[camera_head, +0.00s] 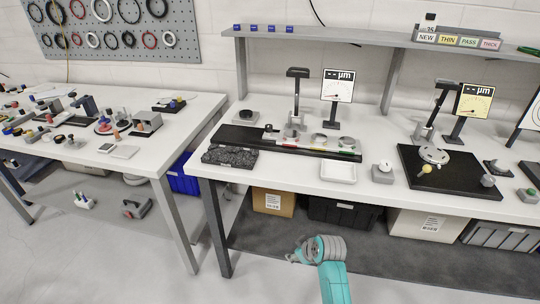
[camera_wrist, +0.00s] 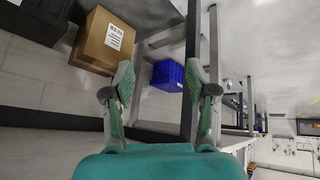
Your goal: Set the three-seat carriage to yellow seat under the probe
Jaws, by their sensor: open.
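The three-seat carriage (camera_head: 318,149) sits on a long black base on the right-hand bench, in the head view. Its front edge has coloured marks, with red towards the left and green at the right end; the yellow mark is too small to make out surely. Round metal pieces show at its middle and right. The probe stand (camera_head: 297,98) rises behind the carriage's left part. Which seat lies under the probe I cannot tell. My gripper (camera_wrist: 160,95) is open and empty in the wrist view, its two fingers apart. In the head view it is low in front of the bench, away from the carriage.
A dial display (camera_head: 338,86) stands behind the carriage. A dark granite block (camera_head: 229,156) and a white tray (camera_head: 338,173) lie in front. A second stand on a black plate (camera_head: 465,181) is to the right. A cardboard box (camera_wrist: 104,42) and blue bin (camera_wrist: 167,76) are under the bench.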

